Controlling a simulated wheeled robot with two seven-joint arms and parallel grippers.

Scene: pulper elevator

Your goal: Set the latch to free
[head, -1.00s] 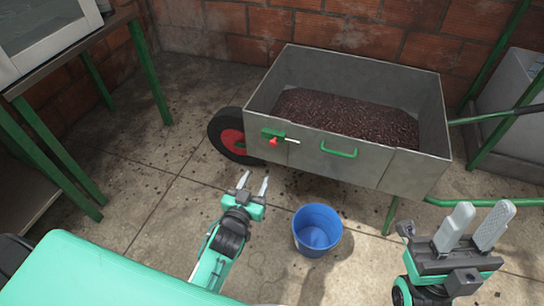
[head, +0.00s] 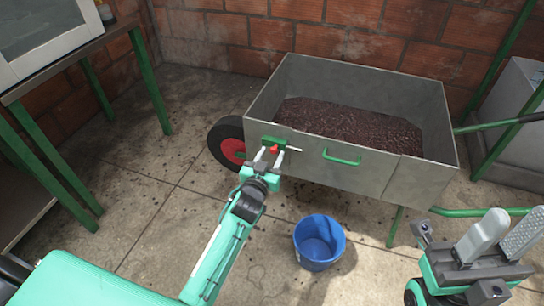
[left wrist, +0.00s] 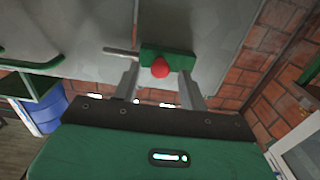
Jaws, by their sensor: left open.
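The latch on the front wall of the grey cart is a green block (head: 270,141) with a red knob (head: 274,149) and a thin metal rod (head: 293,149) sticking out to the right. My left gripper (head: 270,156) is open, with its fingertips close to the latch. In the left wrist view the red knob (left wrist: 160,69) shows between the two open fingers (left wrist: 159,82), in front of the green block (left wrist: 168,57). I cannot tell whether either finger touches it. My right gripper (head: 502,236) is open and empty at the lower right, away from the latch.
The grey cart (head: 345,176) holds dark brown pulp (head: 350,130) and has a green handle (head: 342,158) and a red-hubbed wheel (head: 231,150). A blue bucket (head: 319,243) stands on the floor below. A green-legged table (head: 150,80) stands at the left.

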